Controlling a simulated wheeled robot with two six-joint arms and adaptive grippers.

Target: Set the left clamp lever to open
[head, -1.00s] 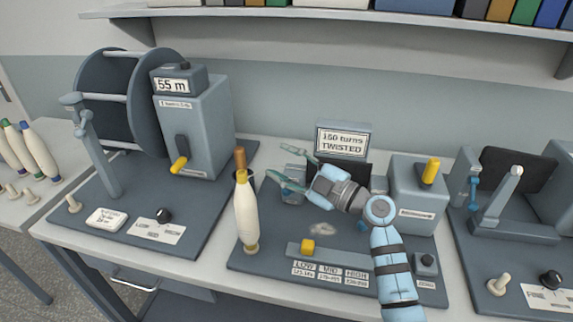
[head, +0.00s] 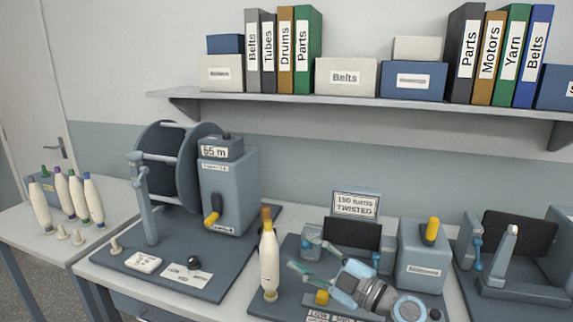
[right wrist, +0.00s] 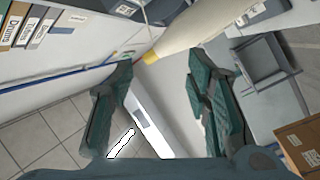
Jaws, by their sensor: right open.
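The middle station carries a small grey-blue clamp block with a blue lever (head: 307,243) at its left, partly behind my right gripper's fingers. I cannot tell the lever's setting. Another blue lever (head: 376,261) sits at the right of the dark panel. My right gripper (head: 298,253) is open and empty, just in front of the left clamp, pointing left; I cannot tell whether it touches. In the right wrist view its fingers (right wrist: 158,75) stand apart, with a cream, yellow-tipped object (right wrist: 190,36) beyond them. My left gripper is out of view.
A cream bobbin (head: 269,262) stands upright just left of my right gripper. A yellow slider knob (head: 322,297) lies below it. A grey box with a yellow lever (head: 431,231) stands to the right. A shelf (head: 380,103) with binders and boxes hangs above.

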